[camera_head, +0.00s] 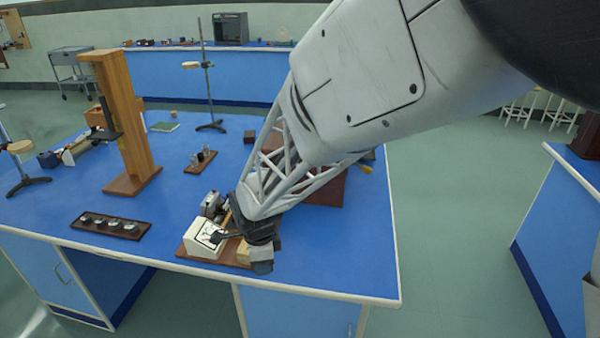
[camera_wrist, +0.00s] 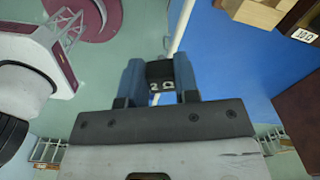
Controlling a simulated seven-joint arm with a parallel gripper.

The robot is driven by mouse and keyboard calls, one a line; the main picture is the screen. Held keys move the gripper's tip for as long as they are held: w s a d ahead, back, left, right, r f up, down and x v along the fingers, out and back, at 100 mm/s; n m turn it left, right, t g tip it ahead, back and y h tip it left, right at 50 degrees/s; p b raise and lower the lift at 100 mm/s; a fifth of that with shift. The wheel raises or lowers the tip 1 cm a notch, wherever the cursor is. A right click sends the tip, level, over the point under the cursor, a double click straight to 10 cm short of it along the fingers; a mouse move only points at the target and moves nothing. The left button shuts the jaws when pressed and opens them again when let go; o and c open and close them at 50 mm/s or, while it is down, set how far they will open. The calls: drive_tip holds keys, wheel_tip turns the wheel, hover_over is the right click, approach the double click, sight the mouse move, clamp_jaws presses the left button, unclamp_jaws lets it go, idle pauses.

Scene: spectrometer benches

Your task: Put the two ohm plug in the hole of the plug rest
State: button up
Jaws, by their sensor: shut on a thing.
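My gripper (camera_head: 262,262) is low at the front edge of the blue bench, beside a wooden base with a white box on it. In the wrist view my gripper (camera_wrist: 160,82) is shut on a small black plug marked 2 Ω (camera_wrist: 161,72), the two ohm plug. The fingers hide the plug in the head view. Pale wooden blocks (camera_wrist: 255,12) show at the top of the wrist view, beside dark wood with a 10 Ω label (camera_wrist: 304,35). I cannot make out the hole of the plug rest in either view.
The white box (camera_head: 205,238) stands on the wooden base (camera_head: 190,253) left of my gripper. A dark strip with several round knobs (camera_head: 110,225) lies farther left. A dark red box (camera_head: 326,188) stands behind my gripper. The bench's right front part (camera_head: 350,265) is clear.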

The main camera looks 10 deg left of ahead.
drive_tip(key=w+a, duration=0.2)
drive_tip(key=w, duration=0.1)
drive_tip(key=w+a, duration=0.3)
drive_tip(key=w, duration=0.1)
drive_tip(key=w+a+f, duration=0.1)
drive_tip(key=w+a, duration=0.2)
drive_tip(key=shift+w+a+f, duration=0.1)
drive_tip(key=shift+w, duration=0.15)
drive_tip(key=shift+f, duration=0.1)
drive_tip(key=shift+f, duration=1.65)
drive_tip(key=shift+f, duration=0.15)
drive_tip(key=o, duration=0.9)
drive_tip(key=shift+r, duration=6.15)
